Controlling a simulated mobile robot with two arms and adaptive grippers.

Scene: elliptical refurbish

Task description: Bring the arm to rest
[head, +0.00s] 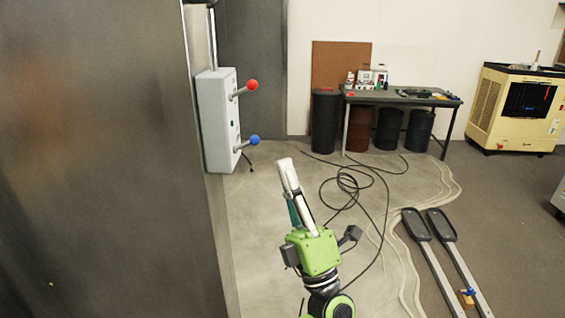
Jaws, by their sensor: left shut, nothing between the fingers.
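My left gripper (285,164) is in the lower middle of the head view. Its arm comes up from the bottom edge, with a green body and pale fingers that point up. The fingers are shut with nothing between them. The gripper is apart from everything around it, over the concrete floor as seen from here. My right gripper is not in view.
A grey control box (218,120) with a red-knobbed lever (251,86) and a blue-knobbed lever (253,140) is on the left, beside a large dark metal panel (95,160). Black cables (345,185) lie on the floor. A table (400,98) stands behind.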

